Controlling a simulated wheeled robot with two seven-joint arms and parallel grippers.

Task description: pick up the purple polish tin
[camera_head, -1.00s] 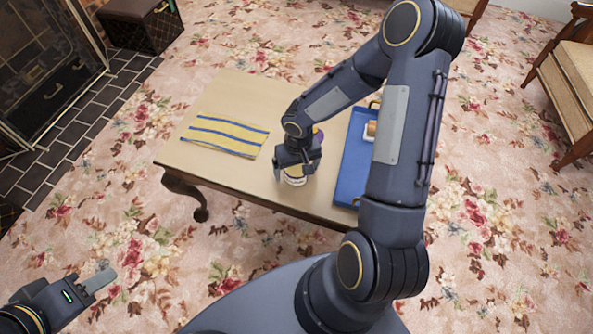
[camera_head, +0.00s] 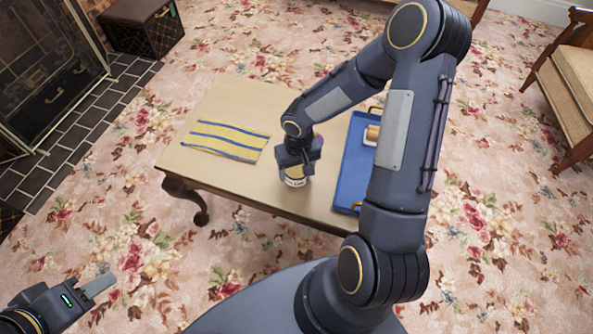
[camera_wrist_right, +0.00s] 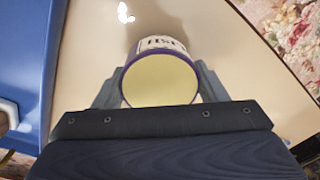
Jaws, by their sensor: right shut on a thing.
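The polish tin shows in the right wrist view (camera_wrist_right: 160,80) with a pale yellow top, a purple rim and a white label with dark lettering. My right gripper (camera_wrist_right: 160,88) is shut on it, one finger on each side. In the head view the lower part of the tin (camera_head: 296,182) shows below my right gripper (camera_head: 298,165), over the table (camera_head: 262,185) near its front edge. Whether its base touches the table I cannot tell. My left gripper (camera_head: 98,284) is at the lower left, over the carpet and far from the tin; its finger gap is unclear.
A yellow and blue striped cloth (camera_head: 226,138) lies on the table's left part. A blue tray (camera_head: 352,172) with an item in it stands close to the right of the tin, partly hidden by my arm. A chair (camera_head: 575,80) stands at the far right.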

